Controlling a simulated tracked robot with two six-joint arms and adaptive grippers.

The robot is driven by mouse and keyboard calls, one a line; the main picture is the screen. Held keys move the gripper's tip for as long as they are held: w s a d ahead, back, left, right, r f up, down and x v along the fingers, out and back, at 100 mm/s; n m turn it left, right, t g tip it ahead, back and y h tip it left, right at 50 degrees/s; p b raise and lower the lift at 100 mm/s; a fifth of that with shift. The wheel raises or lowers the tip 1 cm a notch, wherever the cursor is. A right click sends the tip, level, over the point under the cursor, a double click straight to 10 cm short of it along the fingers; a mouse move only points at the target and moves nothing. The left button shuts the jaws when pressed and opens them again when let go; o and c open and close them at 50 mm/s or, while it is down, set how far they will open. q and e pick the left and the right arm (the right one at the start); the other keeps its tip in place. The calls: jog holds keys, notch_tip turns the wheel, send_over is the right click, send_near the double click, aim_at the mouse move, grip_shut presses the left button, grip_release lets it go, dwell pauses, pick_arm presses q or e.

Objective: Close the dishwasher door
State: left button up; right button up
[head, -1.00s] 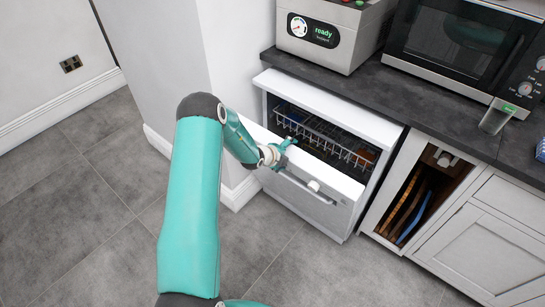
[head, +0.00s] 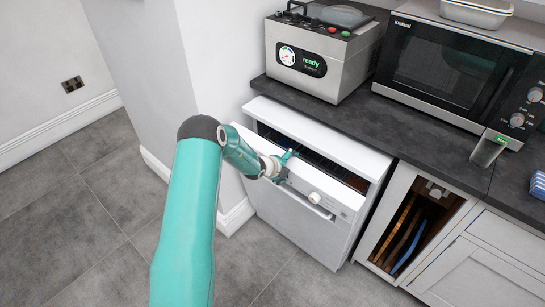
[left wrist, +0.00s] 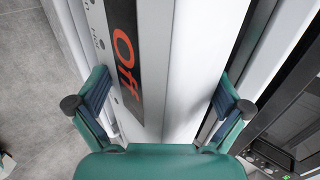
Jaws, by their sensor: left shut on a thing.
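The white dishwasher door (head: 285,212) is tilted partly open under the counter. A narrow gap shows between its top edge and the white dishwasher body (head: 320,133). My left gripper (head: 283,167) is at the door's top edge, left of its middle. In the left wrist view, the gripper (left wrist: 160,108) has one finger on each side of the door's top edge, shut on it. The door panel (left wrist: 128,60) there shows a black display with red "Off". The rack inside is mostly hidden. My right gripper is not in view.
A dark counter (head: 405,128) above holds a steel appliance (head: 325,65) reading "ready" and a microwave (head: 450,65). An open cabinet (head: 412,232) with boards stands to the right. A white wall is close on the left. The tiled floor in front is clear.

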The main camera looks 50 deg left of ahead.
pick_arm(q)
jog(key=o, duration=0.9)
jog(key=shift+w+a+r, duration=0.15)
jog(key=shift+w+r, duration=0.2)
jog(key=shift+w, duration=0.25)
jog(key=shift+o, duration=0.2)
jog(key=shift+s+r, duration=0.3)
jog(key=shift+s, duration=0.1)
jog(key=v, duration=1.1)
jog(key=shift+s+d+f, duration=0.2)
jog(key=shift+s+f, duration=0.1)
jog(key=shift+s, duration=0.1)
